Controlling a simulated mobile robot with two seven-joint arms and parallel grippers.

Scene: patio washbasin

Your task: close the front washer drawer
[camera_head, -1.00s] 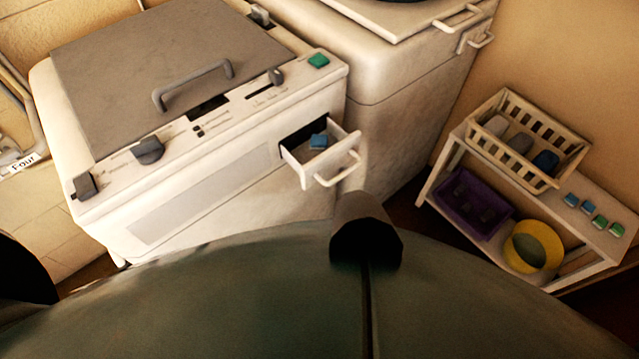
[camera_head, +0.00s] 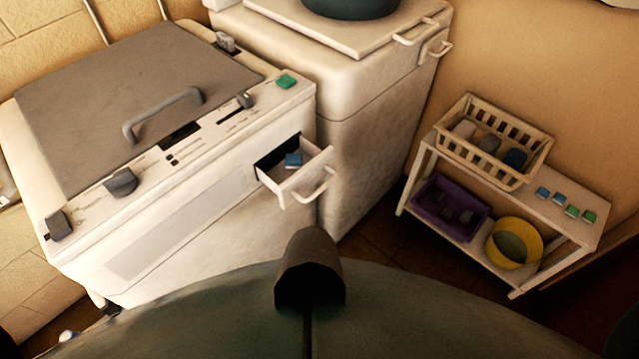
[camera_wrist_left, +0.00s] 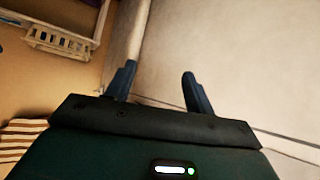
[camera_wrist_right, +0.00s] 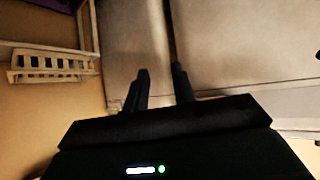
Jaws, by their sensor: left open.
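The front washer drawer (camera_head: 291,184) sticks out of the white washer's (camera_head: 215,200) front panel at its right end. It is open, with a white bar handle (camera_head: 316,187) on its face and a blue block (camera_head: 293,160) inside. Neither gripper shows in the head view. In the left wrist view my left gripper (camera_wrist_left: 160,80) has its dark fingers apart with nothing between them. In the right wrist view my right gripper (camera_wrist_right: 160,82) has a narrower gap between its fingers, with nothing seen in it. Both wrist views show pale panels beyond the fingers.
A second white appliance (camera_head: 350,110) stands right of the washer, with a dark round vessel (camera_head: 350,5) on top.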

